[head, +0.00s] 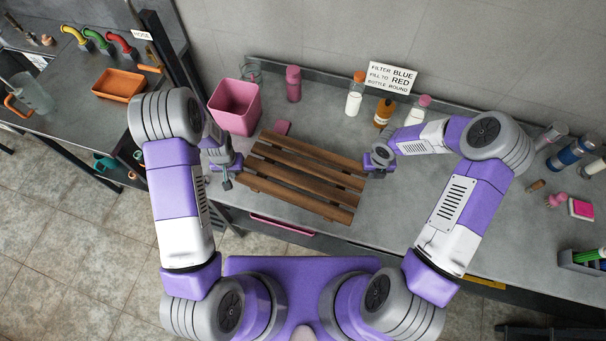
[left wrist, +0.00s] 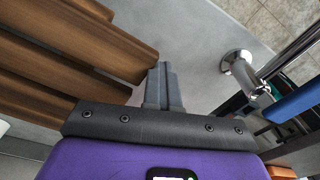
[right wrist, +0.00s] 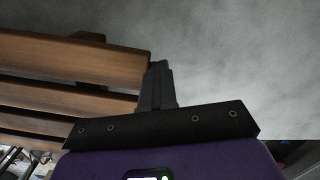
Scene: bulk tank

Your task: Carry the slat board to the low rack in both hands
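The slat board (head: 303,172) is brown wood with several parallel slats. It lies on the grey counter in front of me, a little askew. My left gripper (head: 232,170) is at its left end; the slat ends also show in the left wrist view (left wrist: 85,40). My right gripper (head: 372,163) is at its right end, by the far corner; slats show in the right wrist view (right wrist: 70,60). In both wrist views the fingers stand together without a visible gap, close beside the slat ends. I cannot tell if they touch the wood. The low rack is not identifiable.
A pink bin (head: 235,107) stands just behind the board's left end. Bottles (head: 354,97) and a sign (head: 393,76) stand along the back wall. A side bench with an orange tray (head: 119,85) is at the left. Tiled floor (head: 75,235) is open at the lower left.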

